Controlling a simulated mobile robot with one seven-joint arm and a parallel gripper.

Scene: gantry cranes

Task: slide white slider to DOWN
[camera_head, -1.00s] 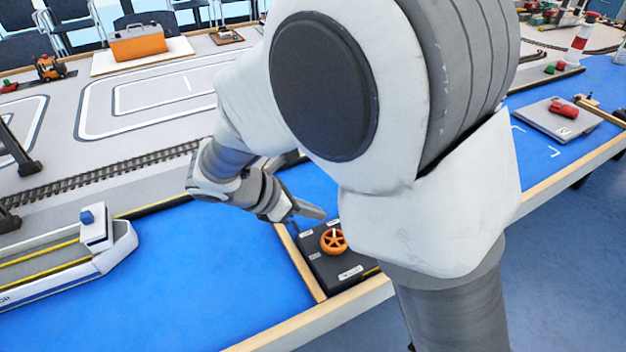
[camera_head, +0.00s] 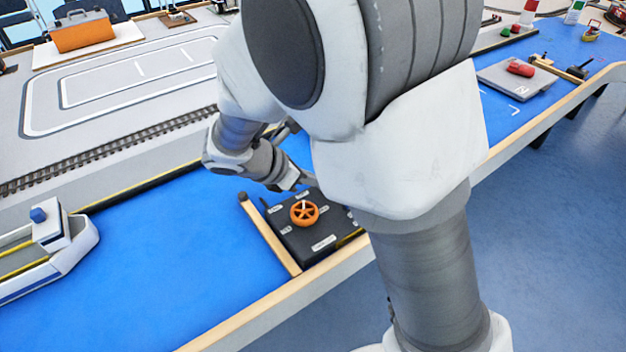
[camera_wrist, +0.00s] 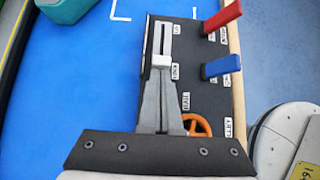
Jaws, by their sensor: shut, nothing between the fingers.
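The white slider (camera_wrist: 162,61) is a small light block at the near end of a pale slotted track (camera_wrist: 163,35) on a dark control panel (camera_wrist: 205,95) in the wrist view. Small labels flank the track, too small to read surely. My gripper (camera_wrist: 161,78) is shut and empty. Its fingertips are just on the near side of the slider; I cannot tell whether they touch it. In the head view my gripper (camera_head: 303,181) is over the far edge of the panel (camera_head: 290,235), and my arm hides the slider there.
A red lever (camera_wrist: 222,16), a blue lever (camera_wrist: 221,66) and an orange wheel (camera_wrist: 200,125) are on the panel right of the track. A wooden rail (camera_head: 270,238) borders the panel. A toy ship (camera_head: 45,245) is left on the blue surface; blue room lies between.

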